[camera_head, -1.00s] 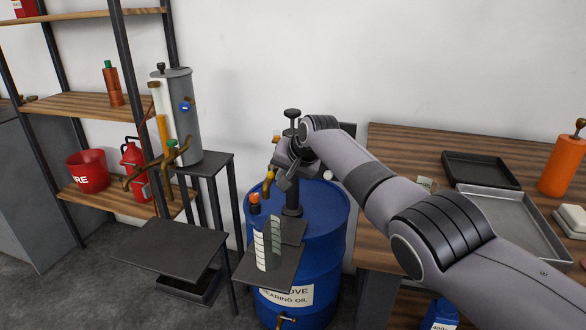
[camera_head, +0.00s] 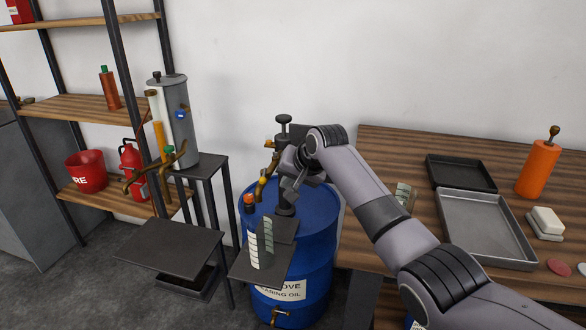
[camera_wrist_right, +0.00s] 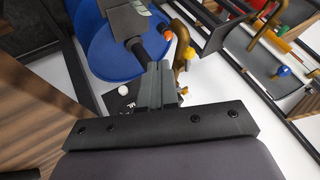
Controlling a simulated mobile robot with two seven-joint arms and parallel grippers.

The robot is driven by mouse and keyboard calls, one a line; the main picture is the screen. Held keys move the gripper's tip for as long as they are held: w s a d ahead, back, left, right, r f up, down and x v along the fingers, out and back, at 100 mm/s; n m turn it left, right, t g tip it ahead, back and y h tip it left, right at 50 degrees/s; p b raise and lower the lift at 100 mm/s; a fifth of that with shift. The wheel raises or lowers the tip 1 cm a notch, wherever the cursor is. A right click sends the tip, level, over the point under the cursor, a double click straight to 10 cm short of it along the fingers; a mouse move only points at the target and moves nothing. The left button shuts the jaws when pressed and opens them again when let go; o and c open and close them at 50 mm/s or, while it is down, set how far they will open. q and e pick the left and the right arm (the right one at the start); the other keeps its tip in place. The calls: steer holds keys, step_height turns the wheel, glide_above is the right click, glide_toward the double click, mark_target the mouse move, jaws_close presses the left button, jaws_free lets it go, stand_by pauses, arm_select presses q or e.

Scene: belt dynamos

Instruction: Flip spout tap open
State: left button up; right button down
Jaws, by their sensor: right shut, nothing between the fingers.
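The hand pump (camera_head: 284,128) stands upright on top of the blue oil drum (camera_head: 318,225). Its curved brass spout (camera_head: 264,182) hangs down on the left side, with a small orange-topped tap (camera_head: 269,143) above it. In the right wrist view the brass spout (camera_wrist_right: 181,45) is just right of my fingers. My right gripper (camera_head: 291,192) is shut and empty, beside the pump and right of the spout. It also shows in the right wrist view (camera_wrist_right: 155,72). I cannot tell whether it touches the pump, or how the tap is turned. My left gripper is out of view.
A clear graduated beaker (camera_head: 262,242) stands on a dark plate (camera_head: 248,270) in front of the drum. A grey tank (camera_head: 178,125) with brass taps stands left. A workbench (camera_head: 395,150) with trays is at right.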

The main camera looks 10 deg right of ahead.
steer(key=shift+s+a+v, duration=0.1)
steer(key=shift+a+v, duration=0.1)
steer(key=shift+v, duration=0.7)
steer(key=shift+s+a+v, duration=0.1)
steer(key=shift+a+v, duration=0.05)
steer(key=shift+v, duration=0.75)
steer(key=shift+s+a+v, duration=0.1)
steer(key=shift+a+v, duration=0.1)
steer(key=shift+v, duration=0.7)
